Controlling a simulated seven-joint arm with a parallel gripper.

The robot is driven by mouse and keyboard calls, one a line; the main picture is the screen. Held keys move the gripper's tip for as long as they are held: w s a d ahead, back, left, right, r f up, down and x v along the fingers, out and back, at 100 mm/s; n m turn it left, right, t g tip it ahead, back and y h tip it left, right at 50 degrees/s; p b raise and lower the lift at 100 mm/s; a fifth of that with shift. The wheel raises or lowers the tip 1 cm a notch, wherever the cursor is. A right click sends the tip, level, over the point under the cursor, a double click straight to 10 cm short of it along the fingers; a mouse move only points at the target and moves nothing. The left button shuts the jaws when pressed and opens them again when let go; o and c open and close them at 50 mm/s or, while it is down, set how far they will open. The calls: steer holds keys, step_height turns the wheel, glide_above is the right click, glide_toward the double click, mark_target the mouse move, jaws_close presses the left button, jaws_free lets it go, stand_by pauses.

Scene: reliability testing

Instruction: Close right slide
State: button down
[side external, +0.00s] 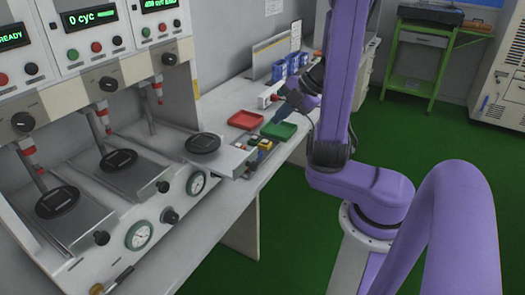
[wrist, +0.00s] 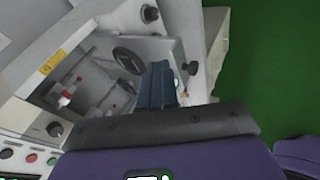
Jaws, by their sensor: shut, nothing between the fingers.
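The test machine's right slide (side external: 222,158) is a grey plate with a round black disc (side external: 203,143) on it. It sticks out past the machine front, its disc well out from under the press rod. The left slide (side external: 80,225) and middle slide (side external: 140,178) sit further in, discs near their rods. My gripper (side external: 275,118) is shut and empty, above the bench to the right of the right slide and apart from it.
A red tray (side external: 246,120) and a green tray (side external: 279,131) lie on the bench near my gripper. Blue bins (side external: 290,66) stand behind. Small coloured items (side external: 262,146) sit beside the right slide. Gauges (side external: 196,183) and knobs line the machine front. Green floor is open at right.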

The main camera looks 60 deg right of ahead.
mark_target(214, 137)
steer(key=s+a+g+y, duration=0.1)
steer(key=s+a+y, duration=0.15)
steer(key=s, duration=0.45)
steer(key=w+a+f, duration=0.3)
steer(key=w+f, duration=0.5)
steer(key=w, duration=0.1)
steer(key=shift+a+f+h, duration=0.25)
steer(key=shift+a+h, duration=0.1)
steer(key=shift+a, duration=0.05)
steer(key=w, duration=1.6)
stand_by(0.3)
